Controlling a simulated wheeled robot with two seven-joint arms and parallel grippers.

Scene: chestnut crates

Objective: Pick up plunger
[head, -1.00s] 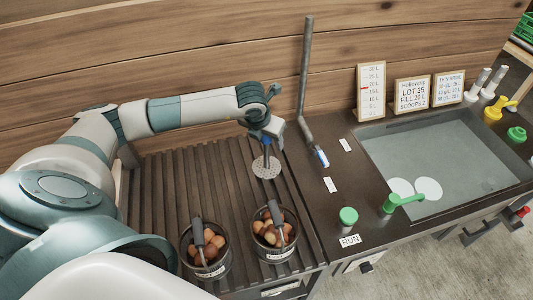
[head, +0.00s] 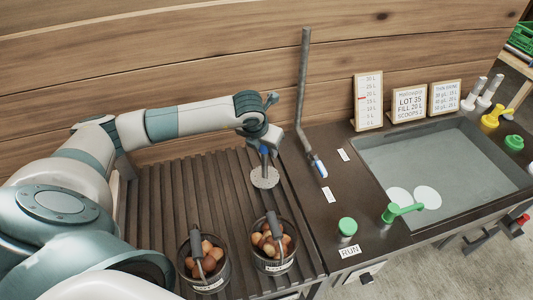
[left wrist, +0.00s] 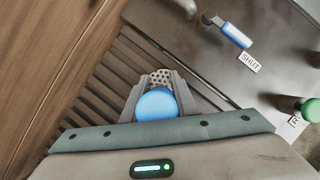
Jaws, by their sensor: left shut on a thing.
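The plunger has a blue grip (left wrist: 157,103) and a pale perforated disc (head: 265,178) on a thin stem. My left gripper (head: 264,147) is shut on the blue grip, with the disc hanging below it over the dark slatted rack. In the left wrist view the two fingers stand on either side of the grip, and part of the holed disc (left wrist: 161,77) shows beyond it. I cannot tell whether the disc touches the slats. My right gripper is not in view.
Two labelled buckets of chestnuts (head: 222,277) (head: 287,262) with scoops stand in front on the slatted rack (head: 160,215). A grey pipe (head: 303,85) with a blue-handled lever (head: 319,167) rises to the right. Farther right are a green button (head: 347,224) and a water basin (head: 480,195).

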